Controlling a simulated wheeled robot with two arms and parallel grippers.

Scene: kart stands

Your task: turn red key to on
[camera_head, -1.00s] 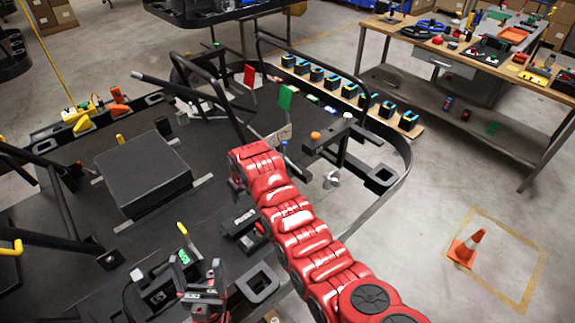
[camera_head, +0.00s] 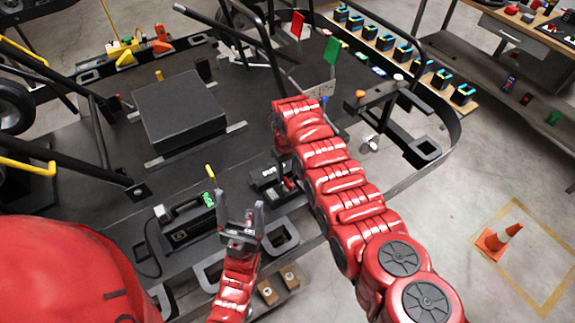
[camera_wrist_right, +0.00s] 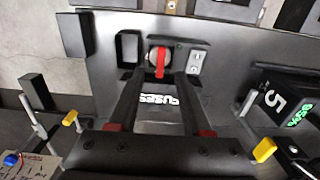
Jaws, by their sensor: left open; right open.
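The red key (camera_wrist_right: 160,62) sits in a round switch on a dark panel marked "FUSES" in the right wrist view. My right gripper (camera_wrist_right: 158,78) is open, with one finger on each side of the key; I cannot tell whether they touch it. In the head view the panel (camera_head: 266,176) is beside my right arm, and a small red part shows at its right end. My left gripper (camera_head: 240,205) is open and empty, left of and nearer than the panel.
A black box with a green display (camera_head: 208,198) stands just left of the left gripper. A yellow-tipped lever (camera_wrist_right: 264,150) is at lower right in the wrist view. A black block (camera_head: 180,110) lies behind on the kart deck. An orange cone (camera_head: 499,237) stands on the floor at right.

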